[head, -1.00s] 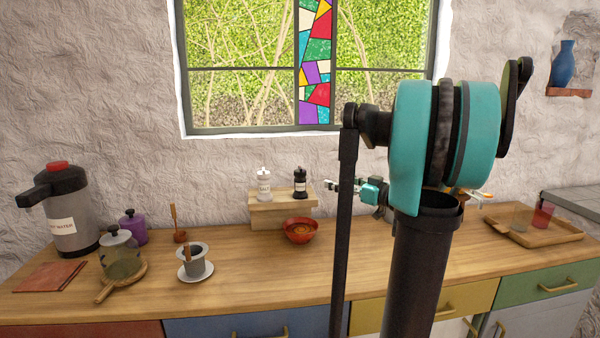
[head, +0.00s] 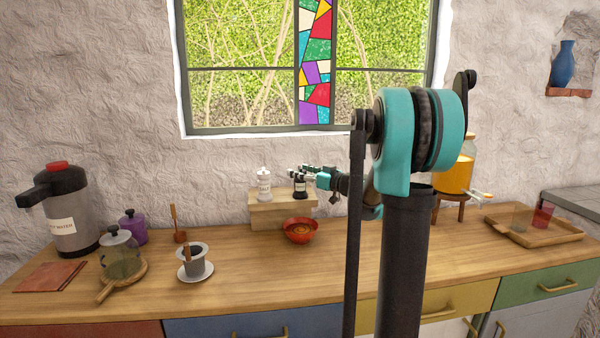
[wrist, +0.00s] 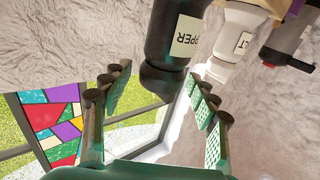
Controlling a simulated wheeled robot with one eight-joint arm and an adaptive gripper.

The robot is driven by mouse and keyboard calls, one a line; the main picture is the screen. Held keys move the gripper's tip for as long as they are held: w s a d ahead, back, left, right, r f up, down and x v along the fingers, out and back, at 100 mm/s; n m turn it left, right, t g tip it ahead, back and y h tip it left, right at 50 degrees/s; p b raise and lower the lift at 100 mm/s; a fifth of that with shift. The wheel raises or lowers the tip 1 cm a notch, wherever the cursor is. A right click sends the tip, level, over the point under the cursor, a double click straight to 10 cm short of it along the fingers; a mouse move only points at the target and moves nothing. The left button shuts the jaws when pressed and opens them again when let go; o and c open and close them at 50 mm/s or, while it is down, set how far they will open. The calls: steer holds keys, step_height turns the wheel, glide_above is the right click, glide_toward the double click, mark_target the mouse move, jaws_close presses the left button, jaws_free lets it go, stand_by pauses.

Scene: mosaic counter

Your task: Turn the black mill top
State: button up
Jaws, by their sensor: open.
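The black pepper mill (head: 300,188) stands upright on a small wooden riser (head: 268,218), beside the white salt mill (head: 264,185). In the wrist view, which is upside down, the black mill (wrist: 176,35) shows its label, with its black top (wrist: 160,82) pointing down the picture. My gripper (head: 300,170) is at the height of the mill top in the head view and partly covers it. In the wrist view my gripper (wrist: 158,92) is open, with a finger on each side of the mill top. Gaps show on both sides, with no clear contact.
The white salt mill (wrist: 235,40) is close beside the black mill. A red bowl (head: 300,232) stands in front of the riser. A juice dispenser (head: 455,175) stands behind my arm on the right. The wall and window are behind.

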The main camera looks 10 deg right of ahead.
steer(key=shift+w+a, duration=0.15)
steer(key=shift+w, duration=0.05)
steer(key=c, duration=1.2)
steer(key=shift+a+m+t+h, duration=0.1)
steer(key=shift+m+t+h, duration=0.3)
steer(key=shift+h, duration=0.1)
steer(key=m+t+h, duration=0.1)
steer(key=m+h, duration=0.1)
steer(key=h, duration=0.1)
steer(key=m+t+h, duration=0.1)
steer(key=m+h, duration=0.1)
steer(key=shift+s+a+t+h, duration=0.1)
steer(key=shift+t+h, duration=0.2)
steer(key=shift+h, duration=0.1)
steer(key=m+h, duration=0.4)
steer(key=h, duration=0.2)
steer(key=shift+h, duration=0.4)
steer(key=m+g+h, duration=0.1)
steer(key=m+h, duration=0.2)
steer(key=h, duration=0.1)
steer(key=m+g+h, duration=0.1)
steer(key=m+h, duration=0.1)
steer(key=h, duration=0.1)
steer(key=shift+m+h, duration=0.4)
steer(key=shift+d+m+g+h, duration=0.2)
steer(key=shift+m+g+h, duration=1.7)
steer(key=shift+g+h, duration=0.35)
